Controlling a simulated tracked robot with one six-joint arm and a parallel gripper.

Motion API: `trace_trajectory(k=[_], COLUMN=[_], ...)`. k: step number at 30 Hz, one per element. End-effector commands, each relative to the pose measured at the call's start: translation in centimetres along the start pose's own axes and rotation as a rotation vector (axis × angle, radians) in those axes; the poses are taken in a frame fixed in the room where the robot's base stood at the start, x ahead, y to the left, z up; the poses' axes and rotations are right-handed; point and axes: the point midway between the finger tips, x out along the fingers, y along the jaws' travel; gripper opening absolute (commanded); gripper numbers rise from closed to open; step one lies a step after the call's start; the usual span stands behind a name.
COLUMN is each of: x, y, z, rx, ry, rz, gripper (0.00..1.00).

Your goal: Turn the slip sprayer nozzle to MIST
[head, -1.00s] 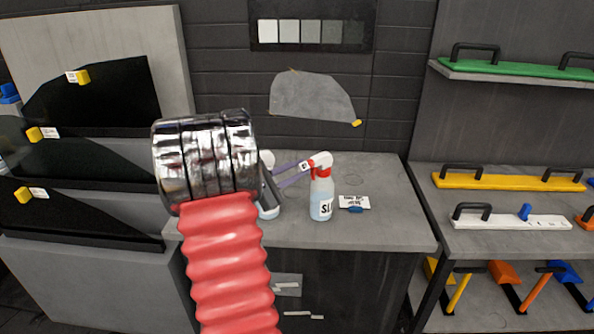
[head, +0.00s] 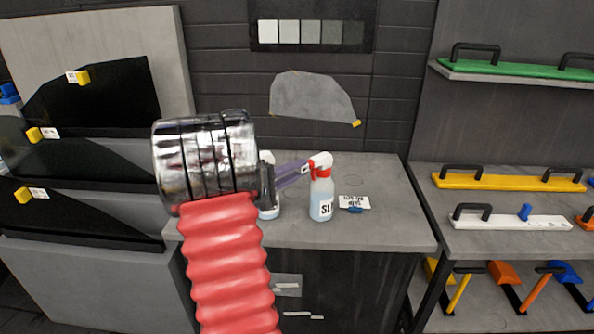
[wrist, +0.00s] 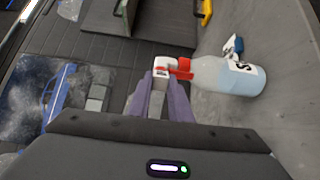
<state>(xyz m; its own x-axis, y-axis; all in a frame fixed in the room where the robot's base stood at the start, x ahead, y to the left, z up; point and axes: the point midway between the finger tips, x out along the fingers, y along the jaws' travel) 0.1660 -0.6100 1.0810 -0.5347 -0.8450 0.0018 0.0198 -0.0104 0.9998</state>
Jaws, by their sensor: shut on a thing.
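The slip sprayer (head: 321,198) stands upright on the grey counter, a clear bottle of pale blue liquid with a red collar and a white head. It also shows in the wrist view (wrist: 222,76), lying sideways in that picture. My gripper (head: 304,168) reaches it from the left with purple fingers. In the wrist view my gripper (wrist: 160,84) is shut on the white nozzle (wrist: 161,66) at the front of the sprayer head. The nozzle's marking is too small to read, and the fingers partly hide it.
A small card with a blue holder (head: 355,204) stands just right of the sprayer. Another white-topped bottle (head: 268,210) is partly hidden behind my arm. The counter (head: 385,225) is clear at the right. A shelf (head: 470,240) with handled tools stands further right.

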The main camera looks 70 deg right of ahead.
Motion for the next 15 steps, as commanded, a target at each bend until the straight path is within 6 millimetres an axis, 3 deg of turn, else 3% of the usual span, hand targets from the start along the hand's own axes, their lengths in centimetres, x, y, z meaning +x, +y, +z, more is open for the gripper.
trace_trajectory(k=[14, 15], x=[0.01, 0.01], y=[-0.38, -0.39], z=[0.11, 0.11], rx=[0.02, 0.02], ry=[-0.001, -0.002], rz=[-0.007, -0.007], gripper=[0.0, 0.19])
